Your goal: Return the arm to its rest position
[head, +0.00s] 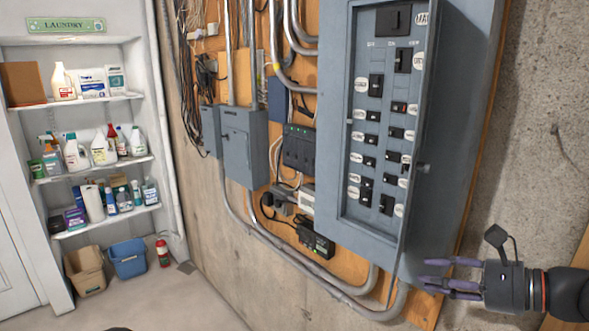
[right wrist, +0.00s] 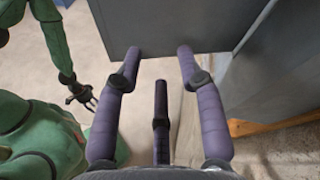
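My right gripper (head: 452,280) is at the lower right of the head view, just right of the lower corner of the grey breaker panel (head: 350,225). Its purple fingers point left. In the right wrist view the right gripper (right wrist: 160,50) has its fingers spread apart, with nothing between them. A grey panel face (right wrist: 205,22) lies beyond the fingertips; whether they touch it is unclear. My left gripper (right wrist: 85,95) shows small and dark at the left of the right wrist view, hanging low on my green arm. Its fingers look apart and empty. It is outside the head view.
The panel's rows of black breakers are exposed. Conduits (head: 350,290) and smaller grey boxes (head: 243,145) line the wall to its left. Shelves (head: 100,160) with bottles, two bins and a red extinguisher (head: 163,253) stand farther left. The floor (head: 190,305) in front is clear.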

